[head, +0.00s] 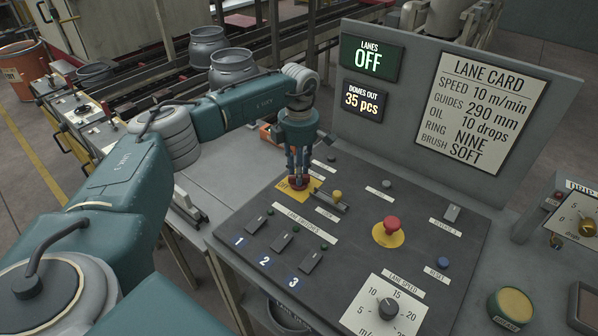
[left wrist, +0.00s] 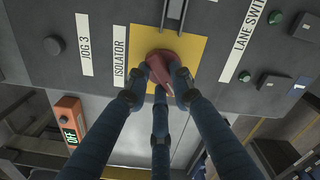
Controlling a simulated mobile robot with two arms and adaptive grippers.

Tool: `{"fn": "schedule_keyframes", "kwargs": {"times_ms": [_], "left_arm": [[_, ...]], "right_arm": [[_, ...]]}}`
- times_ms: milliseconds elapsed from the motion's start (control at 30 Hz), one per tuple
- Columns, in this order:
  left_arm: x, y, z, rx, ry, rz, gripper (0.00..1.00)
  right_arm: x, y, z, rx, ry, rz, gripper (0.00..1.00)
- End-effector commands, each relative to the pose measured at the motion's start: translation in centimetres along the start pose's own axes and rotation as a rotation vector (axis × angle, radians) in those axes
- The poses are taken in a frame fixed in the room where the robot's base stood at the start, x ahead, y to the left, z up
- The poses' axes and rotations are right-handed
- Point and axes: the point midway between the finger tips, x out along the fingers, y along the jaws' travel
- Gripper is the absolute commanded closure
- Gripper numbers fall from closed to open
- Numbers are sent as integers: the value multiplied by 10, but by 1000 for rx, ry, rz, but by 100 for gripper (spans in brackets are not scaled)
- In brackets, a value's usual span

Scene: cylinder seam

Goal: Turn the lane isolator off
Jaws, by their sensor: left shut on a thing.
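The lane isolator is a red knob (left wrist: 171,84) on a yellow plate (left wrist: 198,47), beside a label reading ISOLATOR (left wrist: 121,58). In the head view the yellow plate (head: 285,190) lies at the panel's far left edge. My left gripper (head: 299,178) points down over it, its dark blue fingers closed around the red knob. In the left wrist view the fingers touch the knob from several sides and hide part of it. The LANES display (head: 369,58) reads OFF. My right gripper is not in view.
The dark panel (head: 345,232) also holds a yellow knob (head: 337,194), a red mushroom button (head: 391,223), lane switches (head: 283,240) and a speed dial (head: 388,308). An upright board (head: 420,120) with a lane card stands behind. An orange box marked OFF (left wrist: 68,118) lies close by.

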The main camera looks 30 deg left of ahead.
Motion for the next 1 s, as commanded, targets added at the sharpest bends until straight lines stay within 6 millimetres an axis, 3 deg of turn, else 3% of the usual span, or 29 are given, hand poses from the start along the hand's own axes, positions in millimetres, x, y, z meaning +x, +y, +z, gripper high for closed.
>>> {"fn": "schedule_keyframes", "kwargs": {"times_ms": [733, 767, 833, 1000], "left_arm": [[-3, 2, 1, -94, -6, 7, 100], [-3, 2, 1, -94, -6, 7, 76], [-3, 2, 0, -94, -5, 6, 62], [-2, 1, 0, -92, -3, 4, 58]], "right_arm": [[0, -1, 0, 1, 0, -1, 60], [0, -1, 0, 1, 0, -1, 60], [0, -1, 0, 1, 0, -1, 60], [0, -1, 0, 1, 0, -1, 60]]}}
